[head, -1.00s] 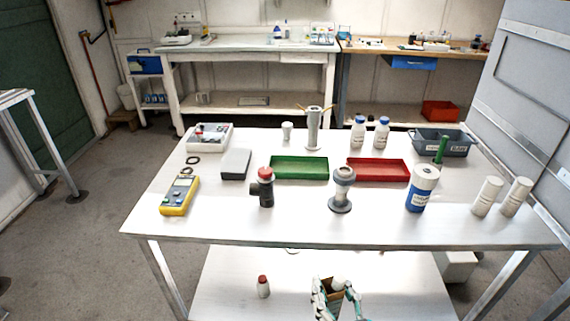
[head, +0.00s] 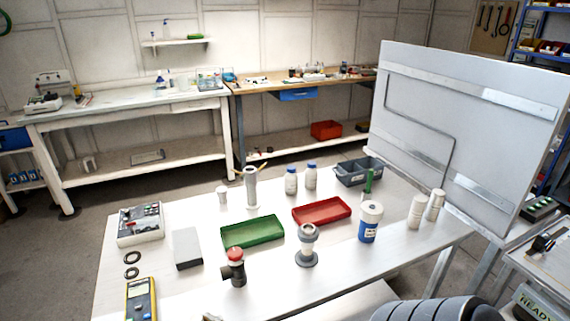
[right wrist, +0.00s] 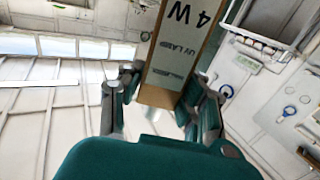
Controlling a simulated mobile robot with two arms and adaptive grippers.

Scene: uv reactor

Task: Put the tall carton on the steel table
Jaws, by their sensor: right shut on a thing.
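The tall carton (right wrist: 178,58), a brown and white box printed "4 W" and "UV LAMP", shows in the right wrist view. My right gripper (right wrist: 160,92) is shut on it, with one finger on each side. The carton's far end runs out of the top of that view. In the head view I cannot make out the carton or this gripper. A white-topped table with metal legs, likely the steel table (head: 190,294), fills the lower middle of the head view. My left gripper is not in view.
The table bears a green tray (head: 252,232), a red tray (head: 321,211), a grey bin (head: 358,172), a yellow meter (head: 140,300), a red-capped fitting (head: 236,268), a grey flanged piece (head: 306,246), and a blue-white canister (head: 370,222). A large grey panel (head: 470,120) stands at right. Bare tabletop shows near the front.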

